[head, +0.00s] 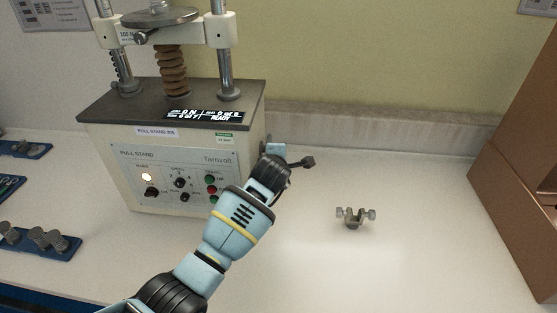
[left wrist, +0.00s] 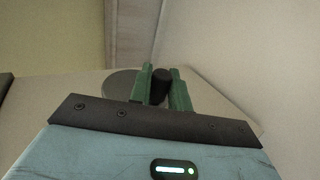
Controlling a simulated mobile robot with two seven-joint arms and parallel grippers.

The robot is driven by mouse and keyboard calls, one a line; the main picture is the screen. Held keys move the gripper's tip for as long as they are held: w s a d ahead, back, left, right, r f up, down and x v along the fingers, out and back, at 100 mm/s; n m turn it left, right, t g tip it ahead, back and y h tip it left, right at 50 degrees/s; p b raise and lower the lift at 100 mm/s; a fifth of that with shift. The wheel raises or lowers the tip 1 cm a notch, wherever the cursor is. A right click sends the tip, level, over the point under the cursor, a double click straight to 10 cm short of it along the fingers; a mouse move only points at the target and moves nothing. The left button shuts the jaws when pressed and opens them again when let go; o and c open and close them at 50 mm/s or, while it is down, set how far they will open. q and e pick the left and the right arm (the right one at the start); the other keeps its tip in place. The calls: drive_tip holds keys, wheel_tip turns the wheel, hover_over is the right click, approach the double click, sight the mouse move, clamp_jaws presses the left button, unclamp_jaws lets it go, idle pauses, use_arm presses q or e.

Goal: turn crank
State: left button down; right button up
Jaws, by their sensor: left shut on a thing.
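The pull stand (head: 170,150) is a cream box with a dark top on the left of the head view, its front panel lit. My left arm reaches to its right side, where my left gripper (head: 277,149) shows only in part; its fingertips are hidden there. In the left wrist view, the two green fingers of my left gripper (left wrist: 159,84) are shut on a black crank knob (left wrist: 161,82), one finger on each side. A grey disc (left wrist: 119,82) shows behind the fingers. The rest of the crank is hidden. My right gripper is in neither view.
A small metal clamp (head: 354,217) with two thumbscrews lies on the white bench (head: 410,260) to the right. Blue trays (head: 62,252) with metal parts are at the left edge. A brown box (head: 515,150) stands far right. The bench between is mostly clear.

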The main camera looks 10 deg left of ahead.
use_arm(q)
drive_tip(key=c, duration=1.3)
unclamp_jaws()
drive_tip(key=shift+c, duration=0.2)
drive_tip(key=shift+s, duration=0.1)
drive_tip(key=v, duration=0.7)
drive_tip(key=shift+s+r, duration=0.25)
